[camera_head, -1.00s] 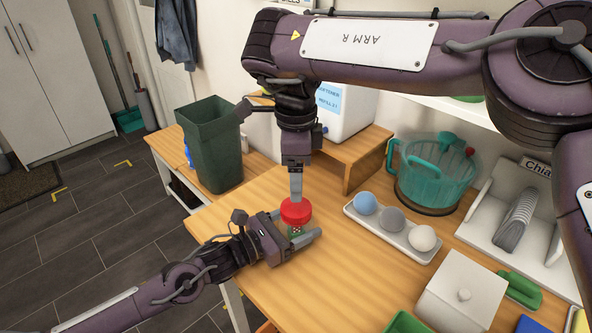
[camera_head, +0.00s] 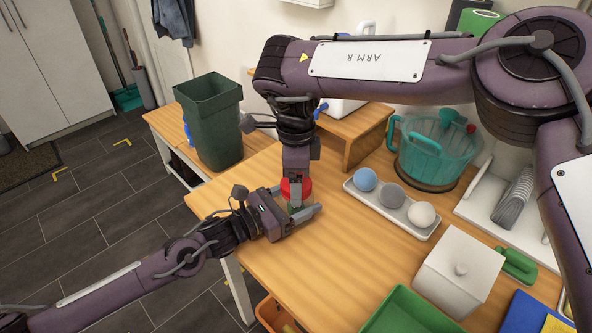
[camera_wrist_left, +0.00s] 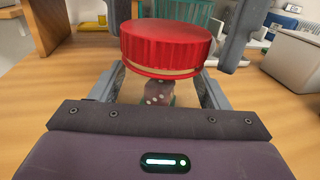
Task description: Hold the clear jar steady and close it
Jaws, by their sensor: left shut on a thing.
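The clear jar (camera_wrist_left: 158,92), with dice in it, stands on the wooden table between the fingers of my left gripper (camera_head: 298,212). My left gripper is shut on it from the side, low over the tabletop. The red lid (camera_wrist_left: 166,45) is over the jar's mouth and also shows in the head view (camera_head: 294,188). I cannot tell whether it is seated or tightened. My right gripper (camera_head: 296,186) points straight down at the lid, its fingers beside it. Whether they grip the lid is unclear. Most of the jar is hidden by the lid and left fingers.
A white tray (camera_head: 432,230) with three balls lies right of the jar. A teal pitcher (camera_head: 440,155) and a wooden stand (camera_head: 352,132) are behind. A dark bin (camera_head: 215,125) stands at left.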

